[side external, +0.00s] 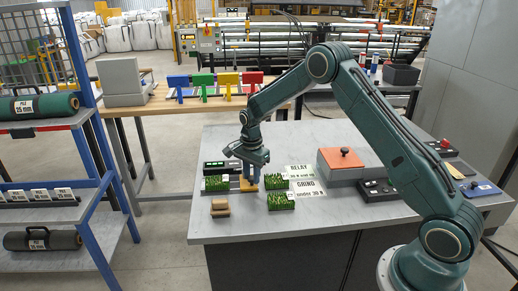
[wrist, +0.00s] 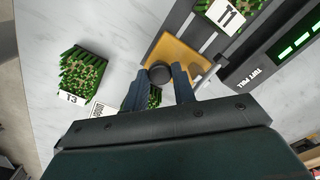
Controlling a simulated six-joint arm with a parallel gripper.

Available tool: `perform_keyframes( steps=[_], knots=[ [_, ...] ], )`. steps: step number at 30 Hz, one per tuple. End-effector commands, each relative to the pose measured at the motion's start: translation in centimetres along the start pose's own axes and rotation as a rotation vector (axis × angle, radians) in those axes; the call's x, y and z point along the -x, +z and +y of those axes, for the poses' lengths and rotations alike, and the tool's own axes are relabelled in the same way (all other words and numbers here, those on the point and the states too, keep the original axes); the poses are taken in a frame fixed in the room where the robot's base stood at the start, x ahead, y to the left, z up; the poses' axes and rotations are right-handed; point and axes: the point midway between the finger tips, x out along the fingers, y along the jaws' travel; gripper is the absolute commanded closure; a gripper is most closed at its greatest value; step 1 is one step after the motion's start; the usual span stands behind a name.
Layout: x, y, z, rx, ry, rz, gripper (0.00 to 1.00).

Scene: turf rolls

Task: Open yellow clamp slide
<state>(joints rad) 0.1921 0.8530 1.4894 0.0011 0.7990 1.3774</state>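The yellow clamp slide (wrist: 187,56) is a flat plate with a round black knob (wrist: 160,74) on it. It lies against dark rails on the tester. In the side view the yellow slide (side external: 248,185) shows just under my fingers. My gripper (wrist: 160,83) points down at it, with its two blue fingers apart, one on each side of the knob. I cannot tell whether the fingers touch the knob. In the side view my gripper (side external: 250,172) is low over the slide and partly hides it.
Turf samples stand close by: one labelled T1 (wrist: 228,14) on the tester, one labelled T3 (wrist: 83,72) on the table, another (side external: 280,201) beside the slide. A tester display (side external: 215,166), a brown block (side external: 219,207) and RELAY and GRIND cards (side external: 308,188) are near.

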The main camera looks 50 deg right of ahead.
Motion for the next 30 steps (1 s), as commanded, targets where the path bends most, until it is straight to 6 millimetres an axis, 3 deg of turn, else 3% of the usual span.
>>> perform_keyframes(
  steps=[1, 3, 4, 16, 17, 20, 30],
  knots=[
    [0.02, 0.00, 0.01, 0.000, 0.001, 0.000, 0.85],
    [0.02, 0.00, 0.01, 0.000, 0.001, 0.000, 0.99],
    [0.03, 0.00, 0.02, 0.000, 0.001, 0.000, 1.00],
    [0.07, 0.33, -0.32, -0.001, -0.001, -0.001, 1.00],
    [0.07, 0.33, -0.32, -0.001, -0.001, -0.001, 0.72],
    [0.06, 0.32, -0.32, 0.000, -0.001, -0.001, 0.52],
    [0.11, 0.30, -0.30, 0.000, -0.001, -0.001, 0.52]
  ],
)
